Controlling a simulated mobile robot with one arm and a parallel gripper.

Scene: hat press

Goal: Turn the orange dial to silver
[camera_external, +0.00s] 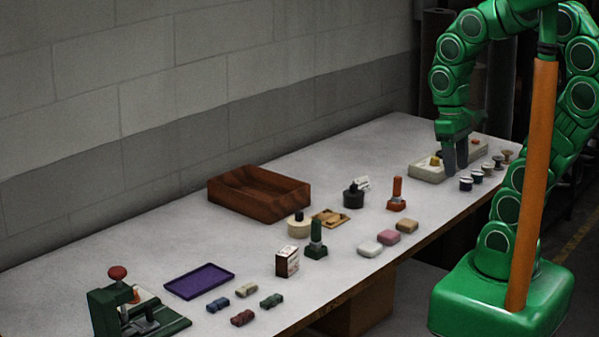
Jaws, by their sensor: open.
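My green gripper (455,168) points down at the far right end of the table, with its two grey fingers apart. It is over or just in front of a low cream box (427,172), which has a small yellow piece (436,160) on top; the fingers hide part of the box. I cannot tell whether the fingertips touch anything. I cannot clearly make out an orange dial or a silver mark on the box. An orange part (136,296) shows on the green press (105,312) at the near left.
A wooden tray (222,199), stamps such as the orange-handled one (397,193), coloured blocks (389,237) and a purple tray (200,281) spread along the white table (120,245). A wall runs behind.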

